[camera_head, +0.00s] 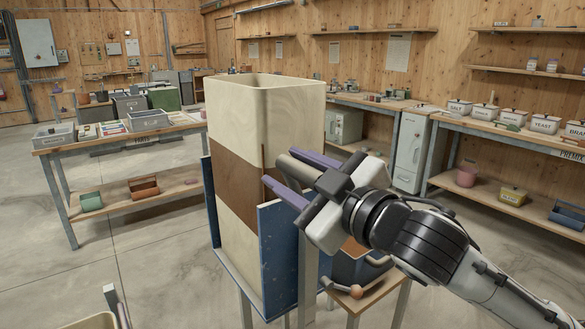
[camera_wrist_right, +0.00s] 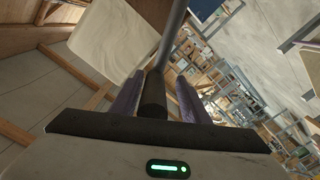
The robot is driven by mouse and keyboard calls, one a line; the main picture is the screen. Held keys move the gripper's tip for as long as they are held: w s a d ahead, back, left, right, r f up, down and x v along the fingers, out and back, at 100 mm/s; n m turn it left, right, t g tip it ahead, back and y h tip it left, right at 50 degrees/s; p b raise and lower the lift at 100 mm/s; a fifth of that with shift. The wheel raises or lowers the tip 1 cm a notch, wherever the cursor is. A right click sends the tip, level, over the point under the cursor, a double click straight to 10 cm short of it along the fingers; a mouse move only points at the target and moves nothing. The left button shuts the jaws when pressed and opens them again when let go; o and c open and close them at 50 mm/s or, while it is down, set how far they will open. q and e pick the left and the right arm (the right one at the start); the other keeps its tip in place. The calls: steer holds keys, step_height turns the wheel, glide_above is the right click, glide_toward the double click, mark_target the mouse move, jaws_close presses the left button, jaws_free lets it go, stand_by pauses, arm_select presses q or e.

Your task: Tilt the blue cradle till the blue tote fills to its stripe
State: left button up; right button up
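The blue cradle (camera_head: 277,262) holds a tall, upright cream bin (camera_head: 262,110) with a brown band. The blue tote (camera_head: 345,268) is low behind my right arm, partly hidden; brown shows at its top, but I cannot make out its stripe or fill level. My right gripper (camera_head: 288,172), with purple fingers, is at the cradle's right side. In the right wrist view, a dark grip (camera_wrist_right: 153,95) on a grey bar lies between the fingers (camera_wrist_right: 157,98), with a gap beside the right-hand finger. The fingers look open around it. My left gripper is out of view.
A table (camera_head: 100,145) with trays stands at left, and a bench (camera_head: 520,135) with white labelled bins at right. Open floor (camera_head: 160,260) lies left of the cradle.

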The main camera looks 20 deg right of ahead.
steer(key=shift+d+r, duration=0.1)
steer(key=shift+d, duration=0.05)
steer(key=b+v, duration=0.1)
steer(key=v, duration=0.4)
steer(key=shift+s, duration=0.25)
steer(key=b, duration=0.4)
steer(key=shift+s+d+f+b, duration=0.25)
steer(key=shift+s+f+b, duration=0.05)
steer(key=shift+s+b, duration=0.05)
arm_select(q)
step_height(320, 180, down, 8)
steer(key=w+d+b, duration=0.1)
steer(key=b, duration=0.5)
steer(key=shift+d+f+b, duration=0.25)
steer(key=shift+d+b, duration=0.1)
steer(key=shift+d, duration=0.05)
arm_select(e)
steer(key=v, duration=0.4)
steer(key=shift+a+r, duration=0.1)
steer(key=shift+r, duration=0.15)
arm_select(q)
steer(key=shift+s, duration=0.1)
